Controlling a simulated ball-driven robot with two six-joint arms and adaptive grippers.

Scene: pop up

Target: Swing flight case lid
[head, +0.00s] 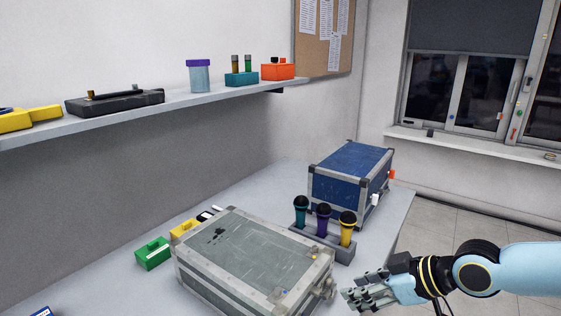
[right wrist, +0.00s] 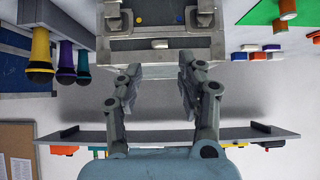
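A grey-green flight case (head: 245,255) with pale metal edges lies on the table, its lid down. Knob-like hardware shows on its right end in the head view. The right wrist view shows a side of the case (right wrist: 140,57) with a slot-like fitting in the middle and grey blocks at the upper corners. My right gripper (head: 352,293) is just right of that end of the case. In the right wrist view its two fingers (right wrist: 160,76) are spread with nothing between them, tips close to the case. Contact cannot be told. My left gripper is not in view.
A rack with three microphones (head: 323,219) stands right behind the case. A blue case (head: 350,172) is at the table's far end. Green (head: 154,253) and yellow (head: 184,230) boxes lie on the left. A wall shelf (head: 130,113) holds several items above the table.

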